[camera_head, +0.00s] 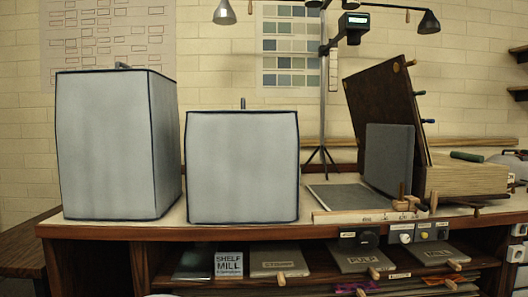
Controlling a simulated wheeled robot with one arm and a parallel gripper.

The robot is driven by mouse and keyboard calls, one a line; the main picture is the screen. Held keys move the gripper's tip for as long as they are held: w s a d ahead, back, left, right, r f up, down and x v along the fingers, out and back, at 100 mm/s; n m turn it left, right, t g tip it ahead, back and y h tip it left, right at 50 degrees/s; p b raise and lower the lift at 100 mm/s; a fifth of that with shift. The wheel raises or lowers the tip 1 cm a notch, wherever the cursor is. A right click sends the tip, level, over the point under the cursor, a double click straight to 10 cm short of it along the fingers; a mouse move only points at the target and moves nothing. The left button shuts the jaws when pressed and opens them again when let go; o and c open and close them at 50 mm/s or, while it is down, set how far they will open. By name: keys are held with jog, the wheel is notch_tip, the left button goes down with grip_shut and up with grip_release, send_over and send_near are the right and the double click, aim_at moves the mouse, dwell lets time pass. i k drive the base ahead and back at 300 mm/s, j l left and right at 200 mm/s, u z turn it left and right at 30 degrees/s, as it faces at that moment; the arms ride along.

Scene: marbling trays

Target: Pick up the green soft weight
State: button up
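A small dark green rounded roll (467,156) lies on its side at the right, on top of a pale layered block (465,181). It is the only plainly green loose thing I see, and it looks like the green soft weight, though it is too small to be sure. Nothing appears to hold it. My gripper is not in view.
Two large grey boxes with dark edges, a taller one (105,145) and a shorter one (242,165), fill the bench's left. A tilted dark board (370,98) and an upright grey panel (389,157) stand left of the block. A lamp stand (323,90) rises behind. Shelves below hold labelled flat boards.

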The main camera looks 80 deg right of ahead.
aim_at(453, 154)
jog(key=z, duration=4)
jog(key=i+l+z, duration=0.15)
jog(key=i, duration=0.2)
jog(key=i+l+z, duration=0.15)
jog(key=i, duration=0.25)
